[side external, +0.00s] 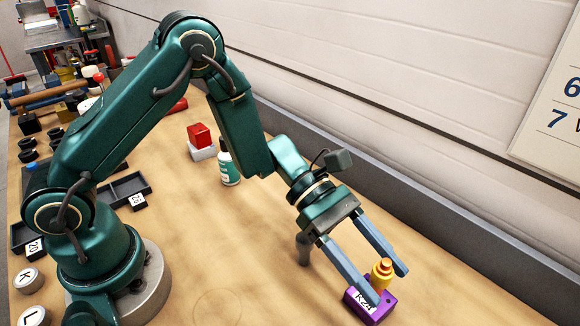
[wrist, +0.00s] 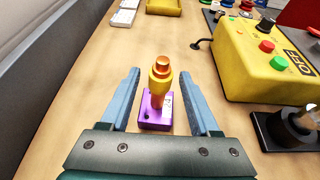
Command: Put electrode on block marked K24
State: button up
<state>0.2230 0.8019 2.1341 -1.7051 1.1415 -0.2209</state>
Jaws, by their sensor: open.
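The electrode (side external: 381,272), yellow with an orange top, stands upright on the purple block (side external: 386,304) with the label K24. In the wrist view the electrode (wrist: 161,84) also rises from the purple block (wrist: 153,123). My gripper (side external: 389,287) is open, with one finger on each side of the electrode. In the wrist view my gripper (wrist: 161,79) shows gaps between the electrode and both fingers. The electrode's foot is partly hidden in the side view by the near finger.
A grey cylinder (side external: 303,249) stands near my gripper. A bottle (side external: 229,168) and a red block (side external: 199,135) on a white base stand farther back. The wrist view shows a yellow control box (wrist: 250,62) and a black holder (wrist: 283,132) to the right. Bare tabletop surrounds the purple block.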

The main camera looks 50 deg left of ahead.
jog(key=s+a+r+m+t+y, duration=0.2)
jog(key=s+a+r+m+y, duration=0.1)
jog(key=a+m, duration=0.3)
jog(key=s+a+r+m+t+y, duration=0.1)
jog(key=s+a+r+m+y, duration=0.2)
jog(key=a+m+y, duration=0.3)
jog(key=s+a+r+m+t+y, duration=0.2)
jog(key=s+a+r+m+y, duration=0.2)
jog(key=a, duration=0.5)
jog(key=shift+s+a+m+t, duration=0.25)
jog(key=shift+s+m+t, duration=0.05)
jog(key=shift+s+m, duration=0.65)
